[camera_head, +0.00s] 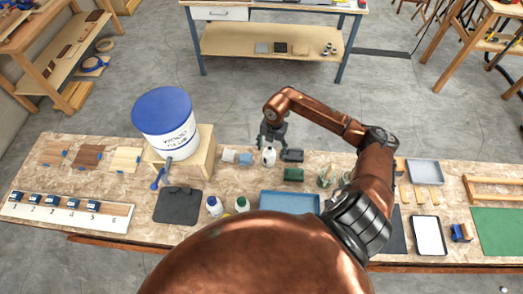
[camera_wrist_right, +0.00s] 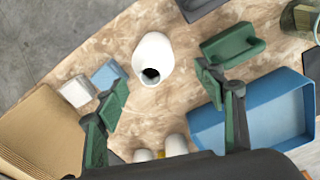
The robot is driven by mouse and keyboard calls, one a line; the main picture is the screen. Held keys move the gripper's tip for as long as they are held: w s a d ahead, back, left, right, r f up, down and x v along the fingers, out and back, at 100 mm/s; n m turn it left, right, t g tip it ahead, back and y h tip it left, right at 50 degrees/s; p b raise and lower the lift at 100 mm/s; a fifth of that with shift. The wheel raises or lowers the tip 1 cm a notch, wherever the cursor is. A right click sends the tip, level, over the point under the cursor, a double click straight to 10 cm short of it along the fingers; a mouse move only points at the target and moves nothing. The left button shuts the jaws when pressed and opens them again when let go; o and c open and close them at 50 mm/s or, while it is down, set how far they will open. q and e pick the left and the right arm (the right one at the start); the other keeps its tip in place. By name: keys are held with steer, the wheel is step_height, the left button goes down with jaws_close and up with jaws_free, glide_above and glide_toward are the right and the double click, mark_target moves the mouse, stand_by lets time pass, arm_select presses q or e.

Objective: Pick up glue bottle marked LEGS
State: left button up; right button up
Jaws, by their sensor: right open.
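A white bottle (camera_head: 268,157) stands on the workbench under my right gripper (camera_head: 272,136). In the right wrist view the bottle (camera_wrist_right: 153,54) has a dark round spot on its near end and lies just beyond the open, empty fingers (camera_wrist_right: 163,86). Two smaller bottles stand nearer the front edge, one with a white and blue look (camera_head: 214,207) and one with a green cap (camera_head: 242,204). No LEGS marking is readable on any bottle. My left gripper is not in view.
A large white glue bucket (camera_head: 163,125) stands on a wooden box further left.

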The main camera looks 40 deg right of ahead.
mark_target(269, 154)
steer(key=shift+s+d+f, duration=0.1)
steer(key=shift+s+d, duration=0.05)
steer(key=shift+d, duration=0.35)
steer(key=shift+f, duration=0.4)
steer(key=f, duration=0.1)
steer(key=w+f+p, duration=0.1)
steer(key=f, duration=0.1)
steer(key=a+f, duration=0.1)
steer(key=f, duration=0.1)
steer(key=shift+w+p, duration=0.25)
steer(key=shift+p, duration=0.05)
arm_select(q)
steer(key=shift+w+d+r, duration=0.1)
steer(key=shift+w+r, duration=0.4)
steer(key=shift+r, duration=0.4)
arm_select(e)
steer(key=shift+f, duration=0.65)
steer(key=shift+c, duration=0.4)
steer(key=shift+d, duration=0.1)
steer(key=c, duration=1.3)
